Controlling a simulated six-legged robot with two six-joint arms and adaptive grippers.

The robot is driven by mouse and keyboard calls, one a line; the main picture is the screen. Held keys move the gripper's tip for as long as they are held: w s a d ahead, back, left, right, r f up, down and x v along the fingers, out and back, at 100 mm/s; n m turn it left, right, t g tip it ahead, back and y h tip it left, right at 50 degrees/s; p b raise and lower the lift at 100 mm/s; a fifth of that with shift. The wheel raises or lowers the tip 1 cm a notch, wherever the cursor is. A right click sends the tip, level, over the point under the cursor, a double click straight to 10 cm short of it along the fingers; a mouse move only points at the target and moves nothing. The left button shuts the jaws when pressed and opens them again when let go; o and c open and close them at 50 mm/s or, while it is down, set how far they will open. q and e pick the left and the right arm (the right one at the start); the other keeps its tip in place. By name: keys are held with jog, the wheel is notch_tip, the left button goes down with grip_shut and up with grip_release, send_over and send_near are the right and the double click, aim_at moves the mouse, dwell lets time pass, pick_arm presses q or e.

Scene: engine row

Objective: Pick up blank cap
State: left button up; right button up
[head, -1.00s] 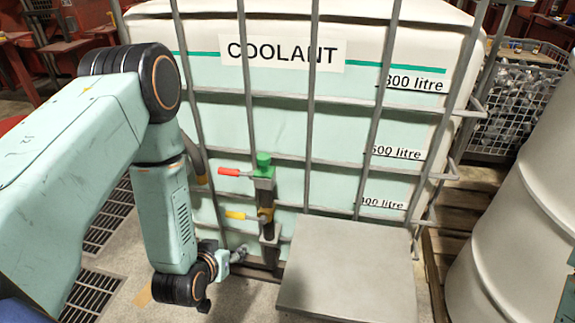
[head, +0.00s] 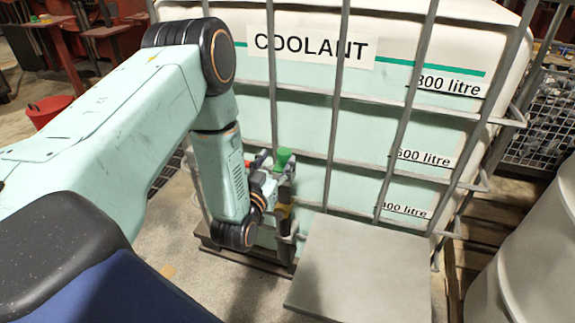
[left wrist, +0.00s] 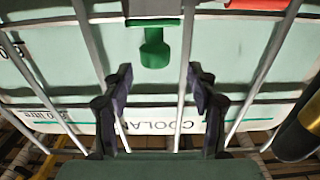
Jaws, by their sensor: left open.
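No part is clearly marked as the blank cap. A green fitting (head: 283,156) tops the upright valve pipe on the coolant tank's front; I cannot tell if it is the cap. In the left wrist view a green fitting (left wrist: 155,48) with a rounded end lies just beyond the fingertips, between them from side to side. My left gripper (left wrist: 160,75) is open and empty, its two dark fingers apart. In the head view the left gripper (head: 268,180) is small and partly hidden beside the valve. My right gripper is not in view.
The coolant tank (head: 300,90) stands behind grey cage bars. A grey slab (head: 360,265) juts out right of the valve. A red valve handle (left wrist: 258,4) is at the wrist view's top edge. A pale drum (head: 535,260) stands at right, a red bucket (head: 48,110) at left.

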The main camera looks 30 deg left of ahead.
aim_at(281, 156)
pick_arm(q)
jog(key=b+x, duration=0.1)
jog(key=x, duration=0.2)
jog(key=shift+w, duration=0.35)
jog(key=shift+w+d, duration=0.1)
jog(key=shift+w, duration=0.6)
jog(key=shift+s, duration=0.1)
jog(key=shift+c, duration=0.5)
jog(key=shift+c, duration=0.7)
grip_shut()
